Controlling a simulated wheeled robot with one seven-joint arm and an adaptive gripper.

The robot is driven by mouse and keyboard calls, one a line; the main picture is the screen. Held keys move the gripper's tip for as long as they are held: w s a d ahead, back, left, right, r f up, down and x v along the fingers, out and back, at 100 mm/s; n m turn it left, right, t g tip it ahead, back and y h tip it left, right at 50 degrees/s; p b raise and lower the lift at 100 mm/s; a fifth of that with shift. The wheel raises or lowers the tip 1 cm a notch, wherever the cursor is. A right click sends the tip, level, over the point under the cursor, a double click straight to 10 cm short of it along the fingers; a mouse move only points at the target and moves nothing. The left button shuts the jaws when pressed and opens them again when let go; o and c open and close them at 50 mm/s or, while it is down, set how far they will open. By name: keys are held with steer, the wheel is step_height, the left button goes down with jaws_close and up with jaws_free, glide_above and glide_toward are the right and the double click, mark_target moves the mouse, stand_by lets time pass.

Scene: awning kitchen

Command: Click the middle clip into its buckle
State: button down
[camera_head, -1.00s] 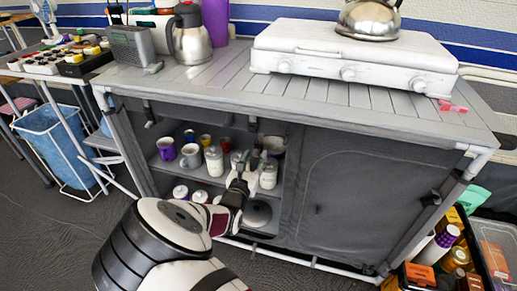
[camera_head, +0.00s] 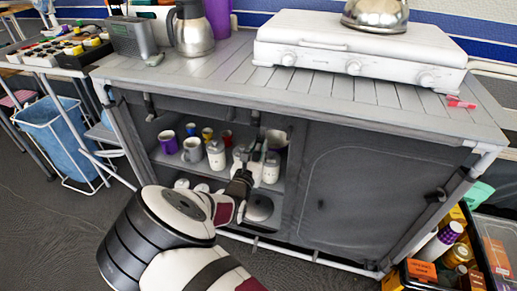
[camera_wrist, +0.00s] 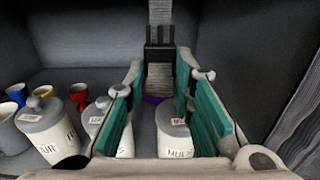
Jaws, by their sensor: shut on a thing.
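In the wrist view, a black clip-and-buckle piece (camera_wrist: 160,55) stands upright at top centre, just beyond my fingertips. A grey strap (camera_wrist: 160,12) runs up from it, and a strip of webbing (camera_wrist: 159,78) shows below it, between my fingers. I cannot tell whether clip and buckle are two joined parts here. My gripper (camera_wrist: 168,76) is shut on the clip, with a teal-padded finger on each side; the exact contact is hard to see. In the head view, my gripper (camera_head: 249,157) reaches into the cabinet's open left half, below its top edge.
The grey cabinet (camera_head: 335,95) has shelves holding a white jar (camera_head: 216,155), mugs (camera_head: 192,150) and several cups. Jars (camera_wrist: 174,132) also stand behind my fingers in the wrist view. A closed grey panel (camera_head: 370,190) fills the right half. A stove (camera_head: 355,45) is on top.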

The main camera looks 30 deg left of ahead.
steer(key=s+r+p, duration=0.3)
steer(key=r+p, duration=0.2)
steer(key=p, duration=0.1)
steer(key=shift+s+d+r, duration=0.15)
steer(key=shift+d+r, duration=0.25)
steer(key=shift+d, duration=0.05)
steer(key=c, duration=1.5)
jaws_free()
steer(key=shift+v, duration=3.75)
